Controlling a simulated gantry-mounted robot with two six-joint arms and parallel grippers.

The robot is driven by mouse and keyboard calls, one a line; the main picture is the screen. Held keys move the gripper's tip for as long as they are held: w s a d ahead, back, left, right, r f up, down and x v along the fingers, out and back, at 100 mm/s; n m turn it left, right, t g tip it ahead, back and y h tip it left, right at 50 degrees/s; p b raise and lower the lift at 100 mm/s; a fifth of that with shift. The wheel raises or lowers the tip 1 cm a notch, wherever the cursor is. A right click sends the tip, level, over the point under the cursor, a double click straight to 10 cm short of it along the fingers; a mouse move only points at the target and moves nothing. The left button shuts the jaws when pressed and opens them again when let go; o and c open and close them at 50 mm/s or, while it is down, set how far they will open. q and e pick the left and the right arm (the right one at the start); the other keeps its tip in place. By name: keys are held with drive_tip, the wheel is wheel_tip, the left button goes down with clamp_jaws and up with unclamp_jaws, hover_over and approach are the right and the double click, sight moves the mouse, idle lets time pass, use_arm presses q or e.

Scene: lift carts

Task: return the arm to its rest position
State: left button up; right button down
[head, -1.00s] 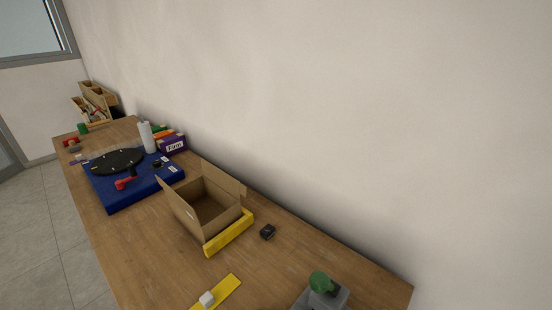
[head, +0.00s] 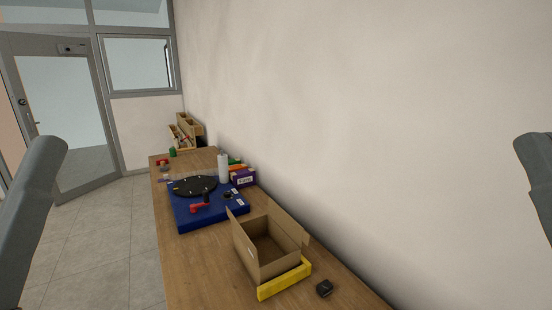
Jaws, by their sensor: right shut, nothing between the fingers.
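Grey parts of my two arms show at the picture's sides in the head view. A rounded link of my left arm (head: 32,215) rises at the left edge, and its gripper is not in view. Part of my right arm (head: 536,172) shows at the right edge, cut off by the frame. My right gripper is shut with nothing in it, and its fingertips cannot be made out clearly. Both arms appear apart from the wooden table (head: 195,265) and from the things on it.
An open cardboard box (head: 262,253) stands behind a yellow strip (head: 284,279), with a small black object (head: 324,288) beside it. Farther back are a blue platform (head: 210,216) with a black disc, a white cylinder (head: 223,168) and wooden bins (head: 190,130). The wall borders the table's right; floor lies left.

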wheel_tip(320, 180, up, 37)
drive_tip(key=p, duration=3.4)
drive_tip(key=shift+f+y, duration=0.15)
drive_tip(key=shift+y, duration=0.15)
drive_tip(key=shift+s, duration=0.1)
